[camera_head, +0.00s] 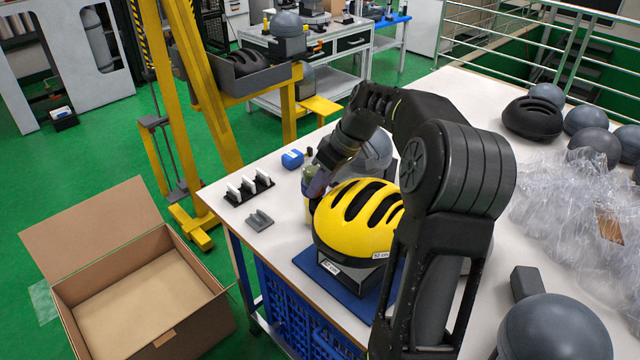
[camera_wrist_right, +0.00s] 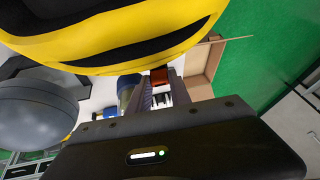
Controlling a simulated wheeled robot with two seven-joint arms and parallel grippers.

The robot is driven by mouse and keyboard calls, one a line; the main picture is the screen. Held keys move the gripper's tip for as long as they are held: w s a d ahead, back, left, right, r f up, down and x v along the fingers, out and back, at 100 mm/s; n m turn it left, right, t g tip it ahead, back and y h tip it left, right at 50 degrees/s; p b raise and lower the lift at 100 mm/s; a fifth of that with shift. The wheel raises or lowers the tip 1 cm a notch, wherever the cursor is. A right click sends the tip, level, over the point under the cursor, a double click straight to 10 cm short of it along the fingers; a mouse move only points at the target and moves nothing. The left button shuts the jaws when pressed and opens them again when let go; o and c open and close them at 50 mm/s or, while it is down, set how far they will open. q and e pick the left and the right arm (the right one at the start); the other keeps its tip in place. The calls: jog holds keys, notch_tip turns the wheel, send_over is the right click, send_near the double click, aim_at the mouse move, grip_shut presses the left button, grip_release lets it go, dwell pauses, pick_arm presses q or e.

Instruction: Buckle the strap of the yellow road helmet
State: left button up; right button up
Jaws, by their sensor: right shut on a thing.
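The yellow road helmet (camera_head: 335,222) with black vents sits on a grey block with a "52 cm" label, on a blue mat (camera_head: 307,263) near the table's left edge. It fills the top of the right wrist view (camera_wrist_right: 110,40). My right gripper (camera_head: 314,190) is low beside the helmet's far left side, partly hidden by its own wrist. The strap itself cannot be made out. My left gripper is not in view.
A rack with white pieces (camera_head: 248,188), a grey bracket (camera_head: 259,220) and a blue item (camera_head: 292,159) lie left of the helmet. Grey headforms (camera_head: 555,330), a black helmet (camera_head: 532,118) and clear plastic wrap (camera_head: 570,200) occupy the right. An open carton (camera_head: 140,290) stands on the floor.

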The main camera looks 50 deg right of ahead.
jog(key=shift+f, duration=0.25)
dwell(0.3)
jog(key=o, duration=1.1)
jog(key=shift+c, duration=0.2)
jog(key=shift+r, duration=0.15)
jog(key=b+v, duration=0.1)
jog(key=v, duration=0.6)
jog(key=shift+s+d+r, duration=0.1)
jog(key=shift+s+r, duration=0.1)
jog(key=shift+r, duration=0.05)
